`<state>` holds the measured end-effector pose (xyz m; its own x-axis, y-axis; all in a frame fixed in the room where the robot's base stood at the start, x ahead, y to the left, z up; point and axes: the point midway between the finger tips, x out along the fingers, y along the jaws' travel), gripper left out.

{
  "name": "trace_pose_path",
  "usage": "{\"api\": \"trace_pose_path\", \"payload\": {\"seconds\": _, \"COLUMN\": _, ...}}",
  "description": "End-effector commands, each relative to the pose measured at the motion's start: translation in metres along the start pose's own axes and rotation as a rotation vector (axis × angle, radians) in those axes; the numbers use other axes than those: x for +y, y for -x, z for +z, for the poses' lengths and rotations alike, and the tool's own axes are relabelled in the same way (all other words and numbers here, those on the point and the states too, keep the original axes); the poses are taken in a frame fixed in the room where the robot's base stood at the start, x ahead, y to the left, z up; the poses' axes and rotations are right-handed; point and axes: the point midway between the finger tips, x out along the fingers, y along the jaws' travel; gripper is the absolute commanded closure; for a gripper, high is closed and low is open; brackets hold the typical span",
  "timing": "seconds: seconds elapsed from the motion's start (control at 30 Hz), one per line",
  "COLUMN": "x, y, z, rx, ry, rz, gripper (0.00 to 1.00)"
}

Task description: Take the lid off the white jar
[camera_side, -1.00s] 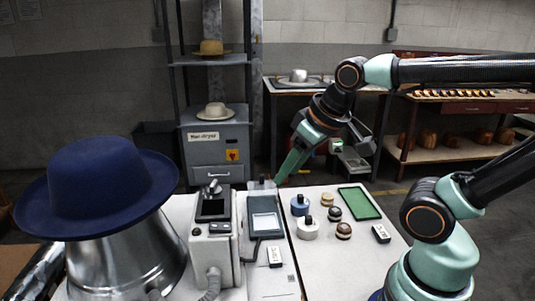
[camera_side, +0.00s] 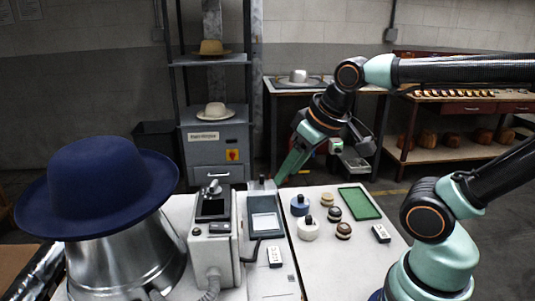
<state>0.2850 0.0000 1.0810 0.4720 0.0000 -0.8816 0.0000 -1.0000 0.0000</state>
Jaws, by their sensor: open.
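The white jar (camera_side: 308,231) stands upright on the light work table, with a dark knobbed lid (camera_side: 309,219) on top. A blue jar (camera_side: 300,206) with a similar dark knob stands just behind it. My gripper (camera_side: 284,177) is open and points down and to the left, above the far part of the table. It is behind and left of the white jar, apart from it. Its fingers are seen side-on, and I see nothing held between them.
Several small round pieces (camera_side: 334,213) stand right of the jars. A green tray (camera_side: 361,203) lies behind them and a labelled block (camera_side: 381,233) at the right. A grey press device (camera_side: 212,240) and a navy hat (camera_side: 97,185) on a metal form are at the left.

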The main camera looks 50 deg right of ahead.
Motion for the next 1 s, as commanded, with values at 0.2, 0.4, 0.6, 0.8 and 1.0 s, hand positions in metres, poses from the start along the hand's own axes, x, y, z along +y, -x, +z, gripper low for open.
{"api": "trace_pose_path", "payload": {"seconds": 0.2, "x": 0.0, "y": 0.0, "z": 0.0, "rx": 0.0, "ry": 0.0, "rz": 0.0, "gripper": 0.0}}
{"api": "trace_pose_path", "payload": {"seconds": 0.4, "x": 0.0, "y": 0.0, "z": 0.0, "rx": 0.0, "ry": 0.0, "rz": 0.0, "gripper": 0.0}}
{"api": "trace_pose_path", "payload": {"seconds": 0.6, "x": 0.008, "y": -0.005, "z": -0.002, "rx": -0.032, "ry": 0.089, "rz": 0.011, "gripper": 0.0}}
{"api": "trace_pose_path", "payload": {"seconds": 0.8, "x": 0.036, "y": -0.022, "z": -0.005, "rx": -0.145, "ry": 0.405, "rz": 0.013, "gripper": 0.0}}
{"api": "trace_pose_path", "payload": {"seconds": 1.0, "x": 0.069, "y": -0.044, "z": -0.004, "rx": -0.263, "ry": 0.766, "rz": -0.048, "gripper": 0.0}}
